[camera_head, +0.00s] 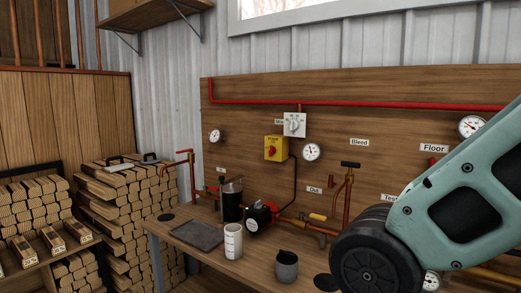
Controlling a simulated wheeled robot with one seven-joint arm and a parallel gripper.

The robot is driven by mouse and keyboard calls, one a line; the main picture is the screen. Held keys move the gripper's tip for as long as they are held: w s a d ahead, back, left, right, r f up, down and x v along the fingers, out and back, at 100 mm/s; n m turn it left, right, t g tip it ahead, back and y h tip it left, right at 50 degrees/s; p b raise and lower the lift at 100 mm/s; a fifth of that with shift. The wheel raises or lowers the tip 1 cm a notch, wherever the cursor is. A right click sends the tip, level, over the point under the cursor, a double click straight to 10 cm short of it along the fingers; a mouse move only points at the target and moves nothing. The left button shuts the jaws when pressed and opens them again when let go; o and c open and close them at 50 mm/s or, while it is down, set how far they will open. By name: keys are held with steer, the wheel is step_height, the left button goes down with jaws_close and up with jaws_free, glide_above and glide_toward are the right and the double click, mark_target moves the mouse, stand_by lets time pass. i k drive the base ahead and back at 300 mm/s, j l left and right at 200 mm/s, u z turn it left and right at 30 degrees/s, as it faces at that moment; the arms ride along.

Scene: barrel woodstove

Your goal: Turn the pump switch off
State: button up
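A yellow switch box (276,148) with a small red knob is fixed to the wooden wall panel, left of centre height. I take it for the pump switch; its set position is too small to read. A black cable (294,182) runs from beside it down towards a red and black pump (260,215) on the pipe below. My teal arm link and dark joint fill the lower right, well to the right of the yellow box. My gripper is not in view.
A white dial box (294,125) sits just above right of the yellow box, and a round gauge (311,152) to its right. A white mug (233,241), grey jug (286,266) and dark pot (231,199) stand on the bench below. Stacked firewood (130,215) is at left.

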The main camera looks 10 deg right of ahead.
mark_target(272, 151)
steer(key=i+j, duration=0.2)
steer(key=j, duration=0.15)
steer(key=i+j+z, duration=0.1)
steer(key=j, duration=0.25)
steer(key=i+j, duration=0.3)
steer(key=i+j+z, duration=0.1)
steer(key=j, duration=0.35)
steer(key=i+j, duration=0.3)
steer(key=i+j+z, duration=0.1)
steer(key=j, duration=0.35)
steer(key=i, duration=0.05)
